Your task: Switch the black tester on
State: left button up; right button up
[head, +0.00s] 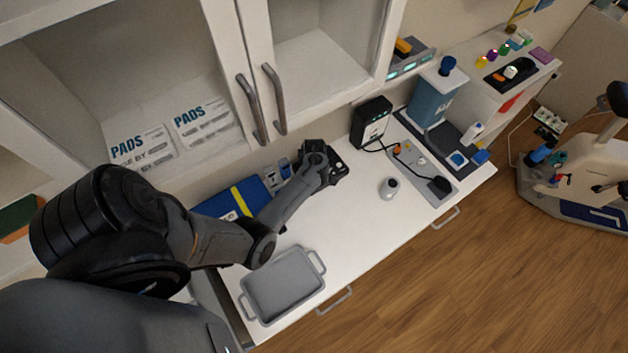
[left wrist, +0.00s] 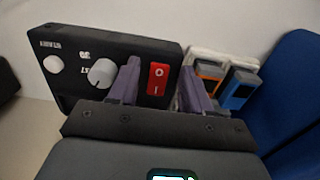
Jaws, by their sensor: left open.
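The black tester (left wrist: 130,55) is close in front of my left gripper in the left wrist view. Its face has a white round button (left wrist: 53,64), a grey knob (left wrist: 101,73) and a red rocker switch (left wrist: 158,79) marked O and I. My left gripper (left wrist: 161,88) is open, its two fingers on either side of the red switch. I cannot tell whether they touch the panel. In the head view the left gripper (head: 333,165) is near the wall at the back of the counter, and the arm largely hides the tester there. My right gripper is not in view.
Orange and blue handheld devices (left wrist: 238,88) stand beside the tester, near a blue binder (head: 247,197). A black box (head: 371,122) with a cable stands to the right.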

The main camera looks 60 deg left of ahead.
pick_arm(q)
grip_shut()
jog(key=shift+a+r+h, duration=0.1)
jog(key=shift+a+h, duration=0.1)
jog(key=shift+h, duration=0.4)
jog(key=shift+a+h, duration=0.25)
jog(key=shift+h, duration=0.85)
grip_release()
jog(key=v, duration=1.1)
jog(key=shift+p, duration=0.4)
